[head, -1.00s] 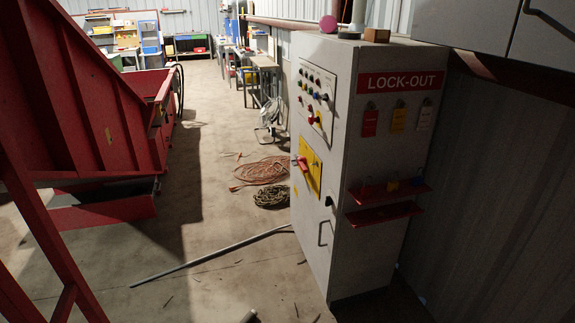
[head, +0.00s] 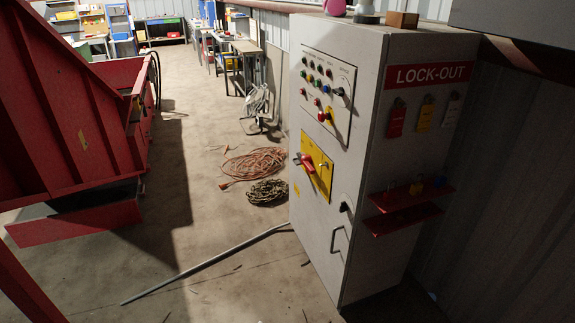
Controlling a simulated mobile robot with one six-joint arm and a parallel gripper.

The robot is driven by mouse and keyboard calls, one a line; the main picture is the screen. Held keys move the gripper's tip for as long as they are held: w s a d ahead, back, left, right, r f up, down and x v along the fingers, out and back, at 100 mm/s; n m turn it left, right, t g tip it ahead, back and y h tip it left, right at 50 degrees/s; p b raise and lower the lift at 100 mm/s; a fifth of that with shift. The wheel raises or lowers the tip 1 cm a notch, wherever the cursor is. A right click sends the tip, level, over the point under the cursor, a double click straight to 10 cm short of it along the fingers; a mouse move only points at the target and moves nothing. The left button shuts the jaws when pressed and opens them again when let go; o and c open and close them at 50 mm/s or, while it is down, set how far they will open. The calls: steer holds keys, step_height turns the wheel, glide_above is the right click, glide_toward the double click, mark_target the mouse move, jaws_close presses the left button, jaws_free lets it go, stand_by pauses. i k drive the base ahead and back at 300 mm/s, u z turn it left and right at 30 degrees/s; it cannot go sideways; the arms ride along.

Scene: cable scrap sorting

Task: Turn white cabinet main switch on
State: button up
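The white cabinet (head: 370,150) stands upright at the right of the head view, its front face turned to the left. The main switch (head: 306,161) has a red handle on a yellow plate (head: 323,178), about halfway up the front. Whether it is on or off cannot be told at this size. Above it is a panel (head: 325,72) with several coloured buttons and a dark knob. A dark latch (head: 345,207) and a door handle (head: 338,240) are lower on the front. My gripper is not in view.
A red LOCK-OUT sign (head: 429,75), tags and red shelves (head: 410,198) are on the cabinet's side. A long grey pole (head: 205,263), an orange cable coil (head: 256,163) and a dark coil (head: 268,192) lie on the floor. A red metal bin (head: 75,205) stands left.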

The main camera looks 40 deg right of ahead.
mark_target(307, 161)
steer(key=u, duration=0.15)
steer(key=i, duration=1)
steer(key=u, duration=0.1)
